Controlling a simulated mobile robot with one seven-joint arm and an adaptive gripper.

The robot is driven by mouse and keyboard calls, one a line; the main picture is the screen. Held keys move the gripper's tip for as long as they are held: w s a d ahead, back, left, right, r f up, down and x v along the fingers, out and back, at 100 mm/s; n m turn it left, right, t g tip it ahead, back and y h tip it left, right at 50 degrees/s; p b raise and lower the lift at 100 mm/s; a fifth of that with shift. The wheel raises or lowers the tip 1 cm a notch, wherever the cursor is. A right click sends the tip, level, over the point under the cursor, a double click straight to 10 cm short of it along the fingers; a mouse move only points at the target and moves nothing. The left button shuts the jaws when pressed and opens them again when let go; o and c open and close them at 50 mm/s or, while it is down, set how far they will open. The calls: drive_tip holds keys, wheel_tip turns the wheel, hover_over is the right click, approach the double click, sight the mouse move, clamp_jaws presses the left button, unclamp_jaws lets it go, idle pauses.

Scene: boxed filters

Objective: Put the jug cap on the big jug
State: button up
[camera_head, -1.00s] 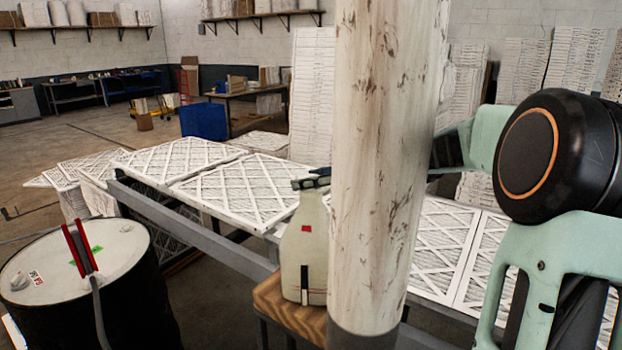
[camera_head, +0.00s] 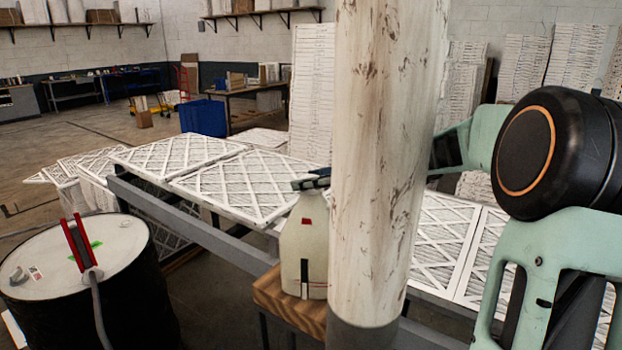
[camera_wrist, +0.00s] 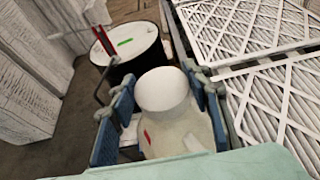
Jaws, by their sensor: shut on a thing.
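The big jug (camera_head: 303,250) is off-white with a red patch and stands upright on a small wooden-topped stand (camera_head: 290,312). My gripper (camera_head: 312,181) is at the jug's top, partly hidden by a pillar in the head view. In the wrist view, the blue pads of my gripper (camera_wrist: 163,98) are on both sides of the white round jug cap (camera_wrist: 163,90), shut on it. The jug's shoulder (camera_wrist: 180,135) shows just below the cap. The contact between cap and jug neck is hidden, so I cannot tell whether the cap is seated.
A thick worn pillar (camera_head: 385,150) stands right beside the jug. A black drum (camera_head: 90,285) with a pale lid is at the lower left. A long bench with flat white filters (camera_head: 245,190) runs behind the jug. Open floor lies at the far left.

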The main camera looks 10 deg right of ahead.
drive_tip(key=shift+f, duration=0.4)
idle(0.4)
drive_tip(key=o, duration=0.8)
drive_tip(key=shift+o, duration=0.7)
drive_tip(key=o, duration=0.4)
drive_tip(key=shift+o, duration=0.2)
drive_tip(key=shift+r+p, duration=1.2)
drive_tip(key=shift+r, duration=2.8)
